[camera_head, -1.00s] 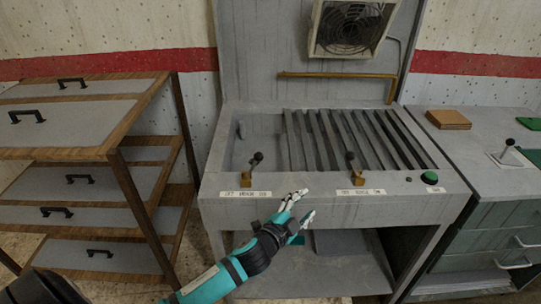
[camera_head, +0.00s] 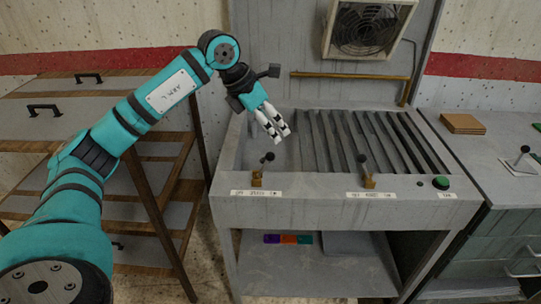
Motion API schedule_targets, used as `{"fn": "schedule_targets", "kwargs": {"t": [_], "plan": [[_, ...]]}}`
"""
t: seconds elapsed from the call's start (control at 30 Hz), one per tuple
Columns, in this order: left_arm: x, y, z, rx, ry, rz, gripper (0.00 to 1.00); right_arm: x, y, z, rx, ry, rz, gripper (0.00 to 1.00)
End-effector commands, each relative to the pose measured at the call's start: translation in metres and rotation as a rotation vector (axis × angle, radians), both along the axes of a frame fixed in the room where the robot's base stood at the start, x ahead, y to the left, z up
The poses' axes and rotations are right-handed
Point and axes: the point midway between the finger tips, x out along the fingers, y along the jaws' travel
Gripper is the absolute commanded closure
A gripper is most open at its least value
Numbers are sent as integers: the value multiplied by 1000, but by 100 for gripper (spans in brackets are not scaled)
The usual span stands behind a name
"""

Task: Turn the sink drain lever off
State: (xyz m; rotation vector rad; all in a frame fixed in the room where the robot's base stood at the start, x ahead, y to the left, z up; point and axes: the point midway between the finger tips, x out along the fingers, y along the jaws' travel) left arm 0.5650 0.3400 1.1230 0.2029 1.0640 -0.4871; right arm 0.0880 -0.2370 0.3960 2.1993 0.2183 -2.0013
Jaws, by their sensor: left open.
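Two levers with black knobs and brass bases stand on the front ledge of the grey sink (camera_head: 310,214). My right gripper is not in view.
A green button (camera_head: 441,182) sits at the ledge's right end. Slatted rack bars (camera_head: 370,140) cover most of the basin. A wood-framed drawer unit (camera_head: 160,190) stands left. A counter with a brown block (camera_head: 462,124) and another lever (camera_head: 520,158) stands right.

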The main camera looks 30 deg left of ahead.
Motion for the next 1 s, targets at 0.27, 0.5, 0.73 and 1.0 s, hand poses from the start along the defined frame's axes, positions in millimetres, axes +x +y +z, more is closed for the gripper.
{"fn": "schedule_targets", "kwargs": {"t": [0.27,0.5,0.73,1.0], "plan": [[-14,55,14,168,46,93,49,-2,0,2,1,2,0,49],[1,49,-24,163,49,91,49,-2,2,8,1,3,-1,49],[20,44,-70,162,46,89,49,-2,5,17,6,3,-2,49],[40,38,-118,162,44,89,49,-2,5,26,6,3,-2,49]]}}
